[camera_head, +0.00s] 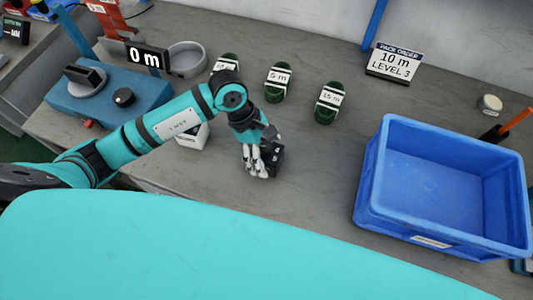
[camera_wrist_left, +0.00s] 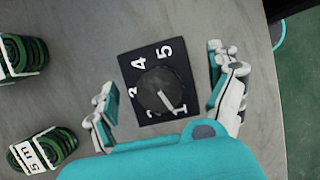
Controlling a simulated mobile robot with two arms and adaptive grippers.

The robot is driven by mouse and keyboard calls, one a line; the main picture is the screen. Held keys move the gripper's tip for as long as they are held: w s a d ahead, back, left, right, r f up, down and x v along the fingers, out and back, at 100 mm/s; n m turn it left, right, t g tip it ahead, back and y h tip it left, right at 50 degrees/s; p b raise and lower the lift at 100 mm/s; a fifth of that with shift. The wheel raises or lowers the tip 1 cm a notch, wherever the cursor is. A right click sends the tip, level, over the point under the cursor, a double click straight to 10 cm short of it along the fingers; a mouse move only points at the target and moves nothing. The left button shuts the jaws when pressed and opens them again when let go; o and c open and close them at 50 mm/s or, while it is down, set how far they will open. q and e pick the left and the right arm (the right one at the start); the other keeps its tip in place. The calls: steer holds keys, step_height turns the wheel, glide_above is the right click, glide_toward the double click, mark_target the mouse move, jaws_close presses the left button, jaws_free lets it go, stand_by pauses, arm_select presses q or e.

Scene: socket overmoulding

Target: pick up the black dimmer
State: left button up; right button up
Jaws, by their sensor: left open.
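The black dimmer (camera_wrist_left: 145,63) is a square plate with a round knob and white numbers, lying on the grey table in the left wrist view. In the head view the dimmer (camera_head: 273,156) is partly hidden behind my left gripper (camera_head: 258,162). My left gripper (camera_wrist_left: 162,88) is open, with one finger on either side of the dimmer. A gap shows between the right finger and the dimmer; the left finger is close to its edge. I cannot tell how high the fingertips are above the table. My right gripper is not in view.
Green cable coils labelled 5 m (camera_head: 278,82) and 15 m (camera_head: 329,103) lie behind the gripper. An empty blue crate (camera_head: 440,140) stands at the right. A blue machine (camera_head: 110,98) stands at the left, with a white box (camera_head: 193,137) under my arm. The table right of the dimmer is clear.

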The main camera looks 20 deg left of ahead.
arm_select(q)
steer(key=c, duration=1.4)
